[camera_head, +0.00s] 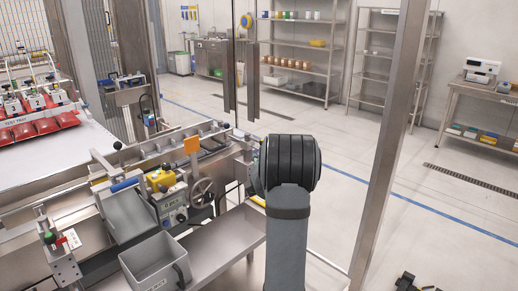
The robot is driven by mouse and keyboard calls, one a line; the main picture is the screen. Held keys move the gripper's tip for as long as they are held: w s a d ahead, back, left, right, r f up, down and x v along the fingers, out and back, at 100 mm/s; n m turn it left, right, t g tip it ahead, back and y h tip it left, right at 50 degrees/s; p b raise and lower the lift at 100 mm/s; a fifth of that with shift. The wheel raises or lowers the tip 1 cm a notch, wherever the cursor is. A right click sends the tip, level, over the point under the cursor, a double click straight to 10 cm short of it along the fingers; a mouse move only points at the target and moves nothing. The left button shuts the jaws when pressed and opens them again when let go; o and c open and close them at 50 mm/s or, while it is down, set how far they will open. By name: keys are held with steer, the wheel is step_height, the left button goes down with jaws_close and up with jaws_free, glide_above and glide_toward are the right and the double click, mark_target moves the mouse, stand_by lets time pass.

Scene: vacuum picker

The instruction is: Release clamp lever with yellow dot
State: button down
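Several toggle clamps with upright levers stand on red pads along the tray marked TEST TRAY (42,117) at the left. One clamp (37,102) carries a 2 on its front plate. The lever tips are small, and I cannot make out a yellow dot on any of them. My arm rises at the centre right, with a grey link and a black ribbed joint. My gripper is not in view.
A steel machine with a yellow block (160,180), an orange plate (191,145) and a handwheel (203,193) stands between the tray and my arm. A grey bin (153,257) is in front. A steel post (388,130) rises at right. The right floor is mostly open.

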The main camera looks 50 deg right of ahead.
steer(key=p, duration=0.4)
glide_toward(256, 140)
steer(key=w+a, duration=0.2)
steer(key=a, duration=0.1)
steer(key=d, duration=0.1)
steer(key=d+f+p, duration=0.1)
steer(key=d, duration=0.1)
steer(key=w+d, duration=0.1)
steer(key=shift+d+f, duration=0.15)
steer(key=shift+d, duration=0.15)
